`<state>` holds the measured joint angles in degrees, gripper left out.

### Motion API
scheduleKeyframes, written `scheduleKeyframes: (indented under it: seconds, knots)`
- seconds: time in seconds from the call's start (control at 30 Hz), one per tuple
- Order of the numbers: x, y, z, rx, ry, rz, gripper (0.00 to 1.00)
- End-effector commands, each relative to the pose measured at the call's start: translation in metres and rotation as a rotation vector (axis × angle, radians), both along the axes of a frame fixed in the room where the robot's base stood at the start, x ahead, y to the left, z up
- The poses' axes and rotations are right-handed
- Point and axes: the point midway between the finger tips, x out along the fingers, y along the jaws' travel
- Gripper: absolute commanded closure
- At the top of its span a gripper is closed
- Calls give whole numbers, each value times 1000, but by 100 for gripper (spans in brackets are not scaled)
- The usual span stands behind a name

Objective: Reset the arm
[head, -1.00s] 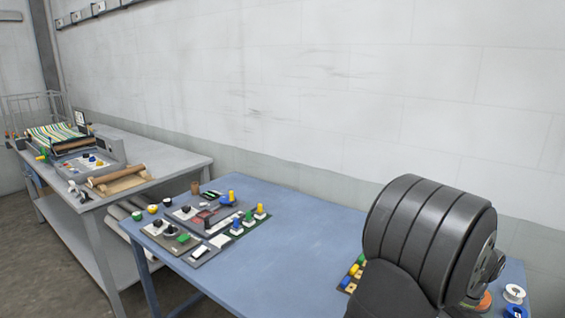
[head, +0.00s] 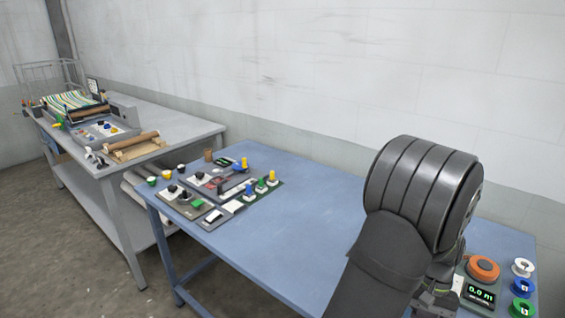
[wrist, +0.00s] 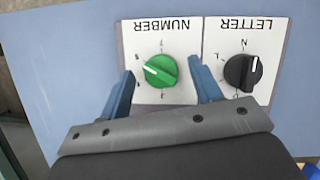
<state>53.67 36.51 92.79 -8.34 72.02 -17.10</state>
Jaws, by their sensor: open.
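My arm fills the right of the head view and reaches down over the blue table (head: 300,215). My gripper (wrist: 162,65) is open and empty in the wrist view, its two blue fingers apart. A green knob (wrist: 160,71) on a white plate marked NUMBER shows between the fingers, and I cannot tell whether they touch it. A black knob (wrist: 243,72) on a plate marked LETTER is just right of the right finger. In the head view my arm hides most of the gripper and these plates.
A panel of knobs and switches (head: 190,205) stands at the blue table's left end. An orange disc (head: 482,268), a green-digit display (head: 481,294) and several spools (head: 522,267) are right of my arm. The table's middle is clear. A grey bench (head: 180,128) stands at left.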

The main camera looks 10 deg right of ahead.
Motion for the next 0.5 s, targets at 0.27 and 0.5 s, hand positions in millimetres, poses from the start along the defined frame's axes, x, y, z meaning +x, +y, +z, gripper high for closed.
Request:
scheduleKeyframes:
  seconds: [0.27, 0.5]
  knots:
    - [1, 3, 0, 0, 1, 330, 41]
    - [1, 4, 0, -1, -1, 600, 41]
